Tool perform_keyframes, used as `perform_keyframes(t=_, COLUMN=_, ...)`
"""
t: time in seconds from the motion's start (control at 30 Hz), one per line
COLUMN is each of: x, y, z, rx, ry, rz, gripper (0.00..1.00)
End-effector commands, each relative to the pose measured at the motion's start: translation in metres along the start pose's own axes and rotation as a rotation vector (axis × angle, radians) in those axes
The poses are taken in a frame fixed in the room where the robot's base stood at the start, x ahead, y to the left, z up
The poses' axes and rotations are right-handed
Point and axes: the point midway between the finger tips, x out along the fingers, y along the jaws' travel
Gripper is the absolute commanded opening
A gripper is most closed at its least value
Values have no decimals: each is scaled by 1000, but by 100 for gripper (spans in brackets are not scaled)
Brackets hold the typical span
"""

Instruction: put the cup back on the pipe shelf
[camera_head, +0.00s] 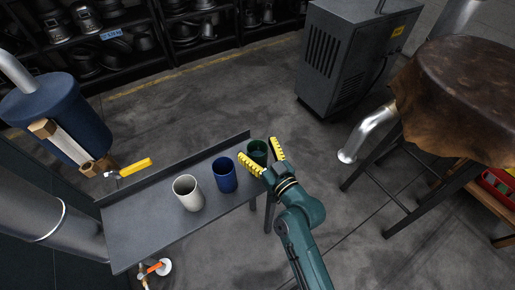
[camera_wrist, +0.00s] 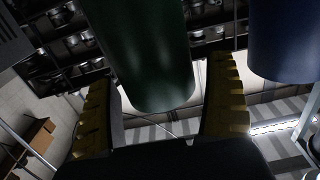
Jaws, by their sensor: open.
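A grey pipe shelf (camera_head: 150,226) holds a white cup (camera_head: 188,193) and a blue cup (camera_head: 224,175), both upright. A green cup (camera_head: 257,151) is at the shelf's right end. My gripper (camera_head: 258,149) is open, with one yellow-padded finger on each side of the green cup. In the wrist view the green cup (camera_wrist: 148,55) is between the spread fingers, with a gap visible on each side. The blue cup (camera_wrist: 285,40) shows at the right there. My gripper hides the green cup's base in the head view, so its contact with the shelf cannot be told.
A blue cylinder (camera_head: 62,115) and a large grey pipe (camera_head: 45,222) stand left of the shelf. A yellow-handled tool (camera_head: 135,167) is at its back edge. A grey cabinet (camera_head: 345,60) and a leather-draped stand (camera_head: 460,90) are at the right. Floor between is open.

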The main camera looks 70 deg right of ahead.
Motion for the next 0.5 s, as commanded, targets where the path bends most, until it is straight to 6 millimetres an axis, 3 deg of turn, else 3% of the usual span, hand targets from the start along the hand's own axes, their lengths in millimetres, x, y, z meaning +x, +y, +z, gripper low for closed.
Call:
perform_keyframes(t=0.17, x=-5, y=0, z=-4, rx=1, ry=-2, rz=1, gripper=86)
perform_keyframes(t=0.5, x=-87, y=1, z=-1, rx=2, ry=-3, rz=4, gripper=86)
